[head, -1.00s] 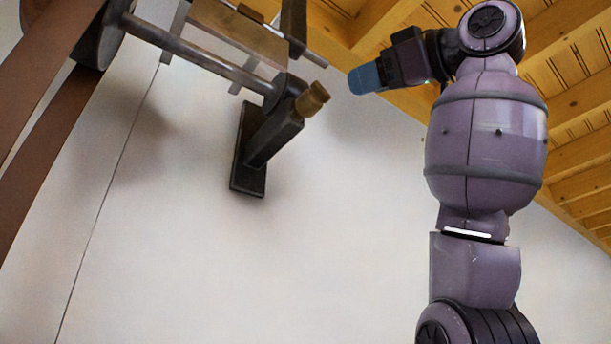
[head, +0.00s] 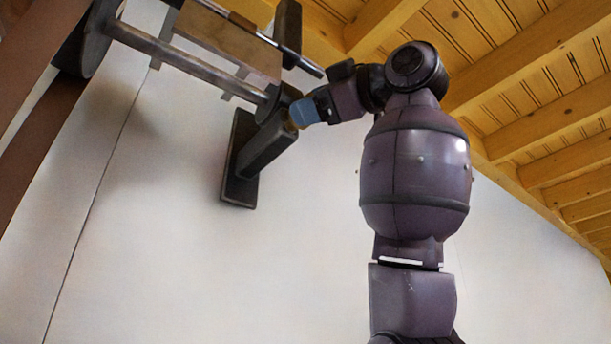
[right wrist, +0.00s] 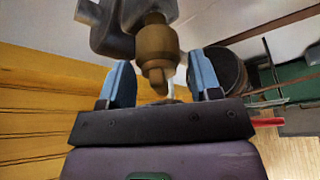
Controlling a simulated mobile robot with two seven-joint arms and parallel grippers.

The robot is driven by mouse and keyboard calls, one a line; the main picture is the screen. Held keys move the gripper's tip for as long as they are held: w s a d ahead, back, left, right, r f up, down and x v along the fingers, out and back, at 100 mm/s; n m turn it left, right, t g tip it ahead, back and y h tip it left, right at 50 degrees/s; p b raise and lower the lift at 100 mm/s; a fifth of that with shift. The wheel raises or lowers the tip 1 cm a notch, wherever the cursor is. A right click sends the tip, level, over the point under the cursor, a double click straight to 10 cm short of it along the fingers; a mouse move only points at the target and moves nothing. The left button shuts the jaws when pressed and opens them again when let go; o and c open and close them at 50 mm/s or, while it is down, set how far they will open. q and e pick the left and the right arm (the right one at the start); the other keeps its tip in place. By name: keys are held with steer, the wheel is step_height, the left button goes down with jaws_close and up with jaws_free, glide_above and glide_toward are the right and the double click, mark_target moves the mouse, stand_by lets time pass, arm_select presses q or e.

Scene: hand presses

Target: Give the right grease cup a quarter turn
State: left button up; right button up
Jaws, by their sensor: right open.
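The right grease cup (right wrist: 156,48) is a brass-coloured fitting under the dark bearing at the shaft's end. In the right wrist view it stands ahead of and between the two blue fingers of my right gripper (right wrist: 162,82). The fingers are spread, with gaps on both sides of the cup's narrow tip. In the head view my right gripper (head: 304,112) is at the bearing, and its blue fingers hide nearly all of the cup. My left gripper is not in view.
A dark wall bracket (head: 240,160) carries the bearing and the long steel shaft (head: 185,58). A wooden board (head: 230,42) and a thin rod lie just above. Brown belts run at the left. The white wall below is clear.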

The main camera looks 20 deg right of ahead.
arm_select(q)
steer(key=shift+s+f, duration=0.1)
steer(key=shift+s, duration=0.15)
arm_select(e)
steer(key=shift+x, duration=0.75)
steer(key=c, duration=0.7)
